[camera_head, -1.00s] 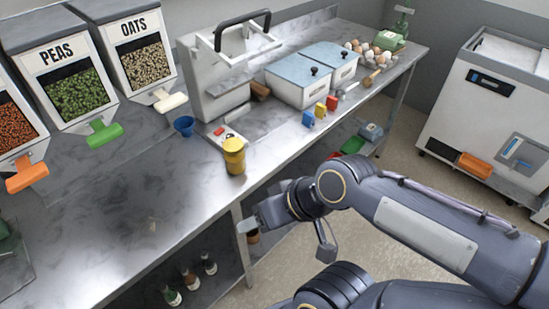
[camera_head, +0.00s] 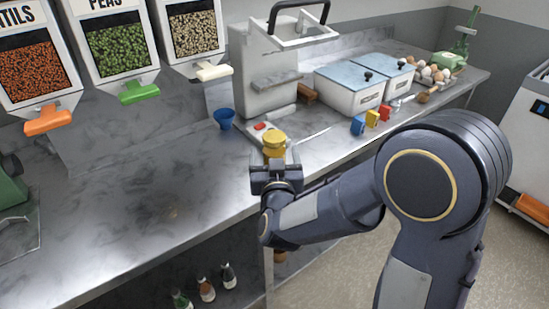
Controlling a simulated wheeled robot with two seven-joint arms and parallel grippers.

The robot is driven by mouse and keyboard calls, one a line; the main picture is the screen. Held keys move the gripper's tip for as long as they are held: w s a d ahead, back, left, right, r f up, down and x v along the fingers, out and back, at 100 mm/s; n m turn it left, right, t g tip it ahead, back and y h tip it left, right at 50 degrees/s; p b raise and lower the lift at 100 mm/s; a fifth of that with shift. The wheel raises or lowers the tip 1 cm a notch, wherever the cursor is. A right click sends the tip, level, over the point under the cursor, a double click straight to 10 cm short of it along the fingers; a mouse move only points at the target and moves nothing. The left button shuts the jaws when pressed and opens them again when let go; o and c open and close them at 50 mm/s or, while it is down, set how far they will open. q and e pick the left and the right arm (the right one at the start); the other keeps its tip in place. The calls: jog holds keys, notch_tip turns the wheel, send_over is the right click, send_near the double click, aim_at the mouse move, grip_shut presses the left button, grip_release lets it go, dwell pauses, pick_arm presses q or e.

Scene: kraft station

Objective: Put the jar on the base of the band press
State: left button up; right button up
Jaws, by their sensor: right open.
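The jar (camera_head: 274,141) is yellow and stands upright on the metal counter, in front of the band press. My right gripper (camera_head: 276,163) is open at the near side of the jar and hides its lower part. I cannot tell whether the fingers touch it. The band press (camera_head: 263,70) is a grey machine with a black handle on top. My left gripper is not in view.
A blue cup (camera_head: 225,118) stands left of the press base. Blue, yellow and red blocks (camera_head: 371,119) and white lidded bins (camera_head: 349,95) are to the right. Food dispensers (camera_head: 119,45) line the back left. The counter's left front (camera_head: 130,215) is clear.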

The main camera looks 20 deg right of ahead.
aim_at(275, 144)
jog(key=x, duration=0.3)
jog(key=p+x, duration=0.1)
jog(key=x, duration=0.2)
jog(key=shift+w+d+r, duration=0.2)
jog(key=shift+w+d, duration=0.1)
jog(key=c, duration=1.6)
grip_shut()
jog(key=shift+r, duration=0.2)
